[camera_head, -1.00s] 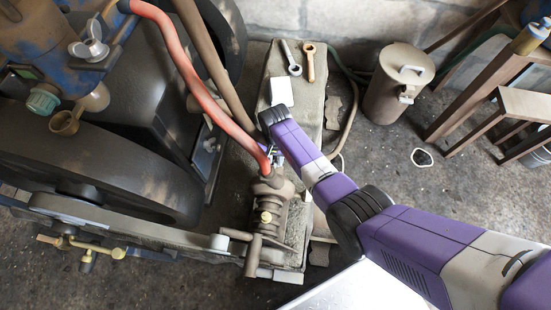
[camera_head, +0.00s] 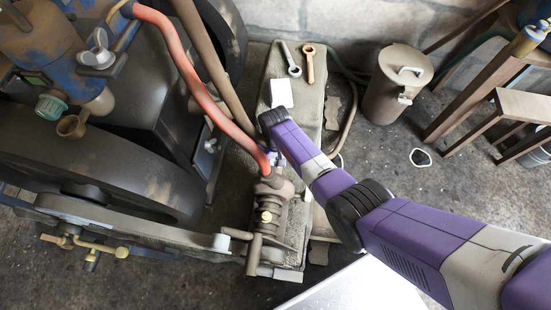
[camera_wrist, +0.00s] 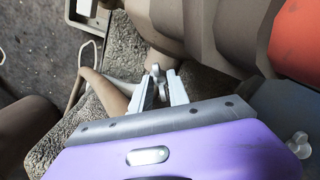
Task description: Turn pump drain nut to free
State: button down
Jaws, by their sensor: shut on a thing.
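The brown pump (camera_head: 268,215) stands on a stone plinth beside the engine, with a red hose entering its top. It also fills the upper part of the wrist view (camera_wrist: 215,40). My gripper (camera_head: 276,160) is at the back side of the pump, below the hose end, and is mostly hidden by my arm in the head view. In the wrist view my gripper (camera_wrist: 163,88) has its two pale fingers closed around a small grey metal piece, which looks like the drain nut (camera_wrist: 157,71), low on the pump. The fingers hide part of the nut.
Two wrenches (camera_head: 291,58) and a white card (camera_head: 281,93) lie on the plinth (camera_head: 310,90). A lidded metal can (camera_head: 397,85) and a wooden stand (camera_head: 470,95) are at the back right. The engine (camera_head: 110,150) blocks the left.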

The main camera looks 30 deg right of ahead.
jog(key=shift+n, duration=1)
jog(key=c, duration=1.3)
grip_release()
jog(key=shift+o, duration=0.2)
